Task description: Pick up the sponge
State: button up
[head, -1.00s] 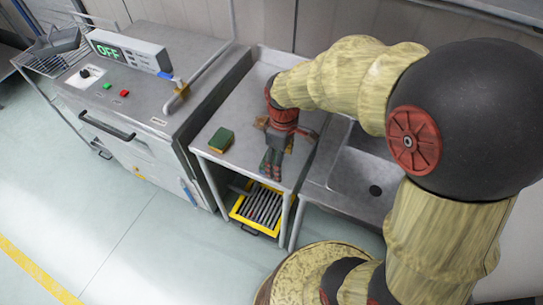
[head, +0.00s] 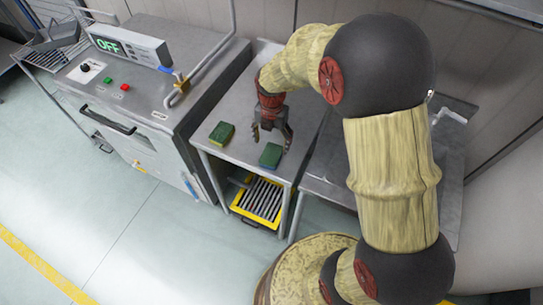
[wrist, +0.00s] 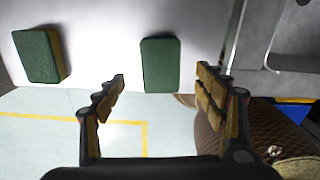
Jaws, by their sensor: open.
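Two green sponges lie on the grey metal table. One sponge (head: 270,155) is near the table's front edge, just in front of my gripper. The other sponge (head: 221,133), with a yellowish side, is farther left. My gripper (head: 271,134) is open and empty above the table, pointing down. In the wrist view, the nearer sponge (wrist: 160,65) shows beyond and between the fingertips of my gripper (wrist: 162,80), with a gap to each finger. The left sponge (wrist: 38,55) is outside the left finger. I see no contact with either sponge.
A steel machine (head: 140,80) with an "OFF" display stands left of the table. A sink counter (head: 325,170) is on the right, partly behind my arm. A yellow-framed rack (head: 262,200) sits below the tabletop. The tabletop around the sponges is clear.

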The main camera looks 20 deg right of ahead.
aim_at(272, 154)
jog(key=f+b, duration=0.1)
jog(key=f, duration=0.6)
jog(key=shift+s+b, duration=0.2)
jog(key=shift+b, duration=0.2)
jog(key=shift+r, duration=0.1)
jog(key=shift+c, duration=0.6)
jog(key=c, duration=0.7)
